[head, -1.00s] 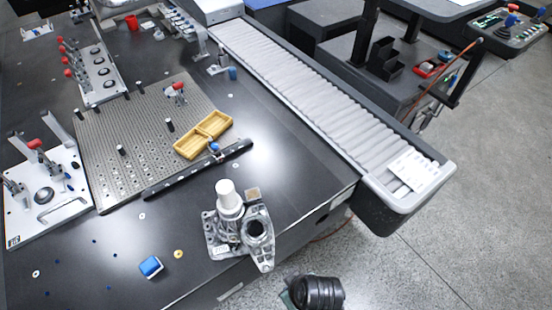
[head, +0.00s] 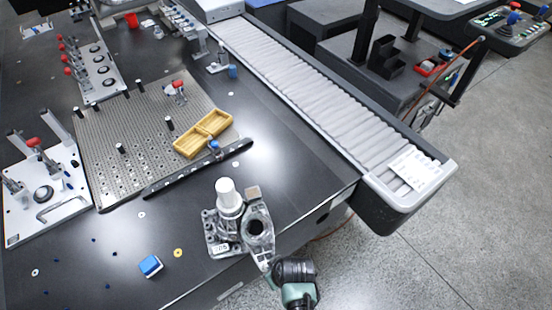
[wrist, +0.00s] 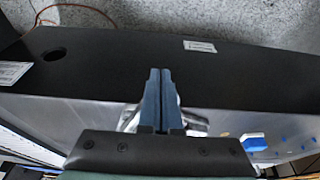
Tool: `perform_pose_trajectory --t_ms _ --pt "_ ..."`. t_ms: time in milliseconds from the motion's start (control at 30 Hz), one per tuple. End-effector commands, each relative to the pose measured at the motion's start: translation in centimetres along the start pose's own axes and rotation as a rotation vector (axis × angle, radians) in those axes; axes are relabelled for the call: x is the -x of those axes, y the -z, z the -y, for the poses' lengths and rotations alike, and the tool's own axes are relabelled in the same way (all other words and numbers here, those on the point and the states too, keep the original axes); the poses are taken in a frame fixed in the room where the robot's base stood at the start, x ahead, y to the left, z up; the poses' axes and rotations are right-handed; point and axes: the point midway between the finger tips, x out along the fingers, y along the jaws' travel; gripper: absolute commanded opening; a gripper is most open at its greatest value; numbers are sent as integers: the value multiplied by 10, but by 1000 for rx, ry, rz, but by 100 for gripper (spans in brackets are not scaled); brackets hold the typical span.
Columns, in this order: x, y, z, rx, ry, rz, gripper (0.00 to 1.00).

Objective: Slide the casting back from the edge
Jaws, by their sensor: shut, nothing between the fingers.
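The casting (head: 258,226) is a grey metal part with a round bore and a flat bracket, standing at the black table's front edge, its lower arm reaching past the edge. A white cylinder (head: 228,193) stands up from it. My gripper (head: 268,266) is at the overhanging end of the casting, just outside the edge; I cannot tell whether they touch. In the wrist view the two blue-grey fingers (wrist: 158,76) are together and empty, with parts of the casting (wrist: 196,122) showing behind them.
A blue block (head: 150,265) and a yellow ring (head: 178,253) lie left of the casting. A black rail (head: 180,176) and yellow trays (head: 192,143) lie behind it. A roller conveyor (head: 310,95) runs along the right. The tabletop between casting and rail is clear.

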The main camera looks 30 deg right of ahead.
Motion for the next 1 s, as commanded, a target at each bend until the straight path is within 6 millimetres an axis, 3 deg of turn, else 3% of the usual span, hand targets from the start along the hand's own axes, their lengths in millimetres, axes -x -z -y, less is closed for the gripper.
perform_pose_trajectory --t_ms 233,500,700,1000 --pt "-6 13 -1 4 -2 -4 0" --pt "-26 78 -1 6 -2 -13 0" --pt "-34 112 0 4 -2 -13 0" --pt "-33 121 0 1 -2 -10 0"
